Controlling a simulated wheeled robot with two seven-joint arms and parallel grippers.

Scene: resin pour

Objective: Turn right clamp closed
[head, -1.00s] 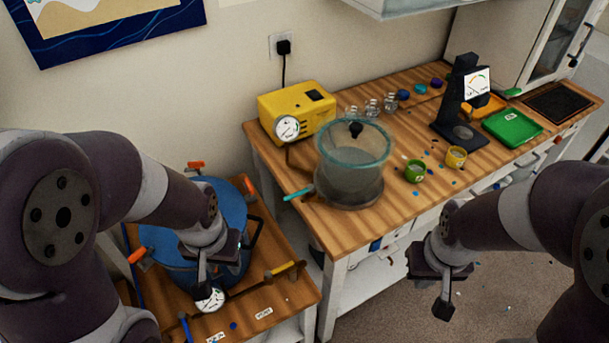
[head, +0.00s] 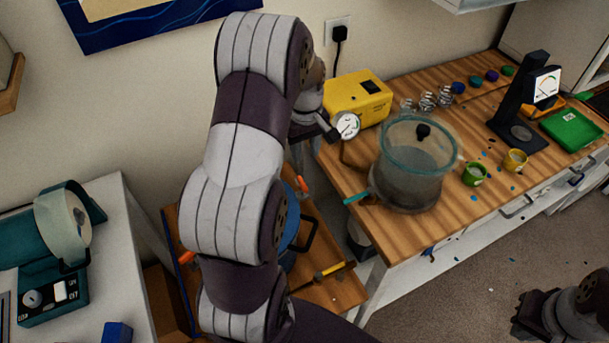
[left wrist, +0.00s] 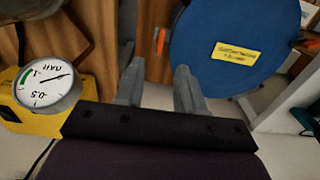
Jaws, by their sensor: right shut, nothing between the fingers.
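The blue pot (head: 287,232) stands on the low wooden stand, mostly hidden behind my left arm. Its right orange clamp (head: 302,184) shows at the rim. In the left wrist view the blue lid (left wrist: 205,30) carries a yellow label, and an orange clamp (left wrist: 160,40) appears between the fingertips in the picture. My left gripper (head: 300,158) points down above and behind the pot, beside the yellow pump. Its fingers (left wrist: 158,75) are apart with nothing between them; contact with the clamp cannot be seen. My right gripper (head: 522,328) is shut and empty, low at the right.
The yellow pump (head: 352,100) with its gauge (head: 346,125) is close to my left gripper. A clear chamber (head: 410,185) stands on the wooden bench. A teal machine (head: 50,285) stands on the left table. Floor is free around my right gripper.

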